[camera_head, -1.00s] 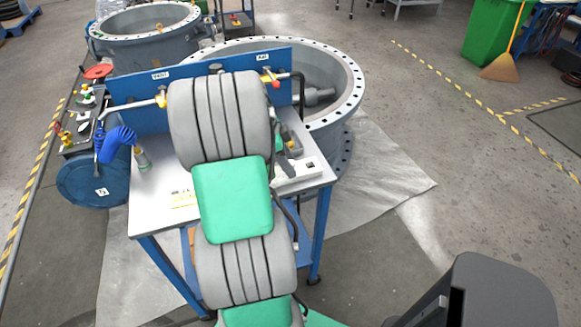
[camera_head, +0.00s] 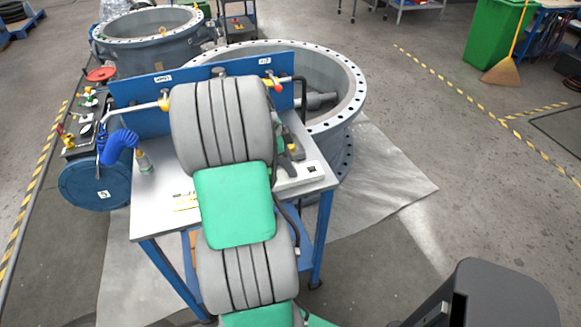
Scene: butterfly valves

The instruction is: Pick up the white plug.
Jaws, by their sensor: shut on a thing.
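I cannot make out the white plug in the head view; my arm covers the middle of the white-topped workbench (camera_head: 160,215). My gripper is hidden behind my own grey and green arm links, so its fingers and anything between them do not show. A white box-like piece (camera_head: 301,177) with a dark spot lies at the bench's right side. Grey and green parts beside it, next to my arm, are too small to identify.
A blue panel (camera_head: 139,92) with yellow and red-handled fittings rises along the bench's back. A coiled blue hose (camera_head: 119,143) hangs at its left. A large flanged ring (camera_head: 352,110) stands close behind. Open floor (camera_head: 480,210) lies to the right.

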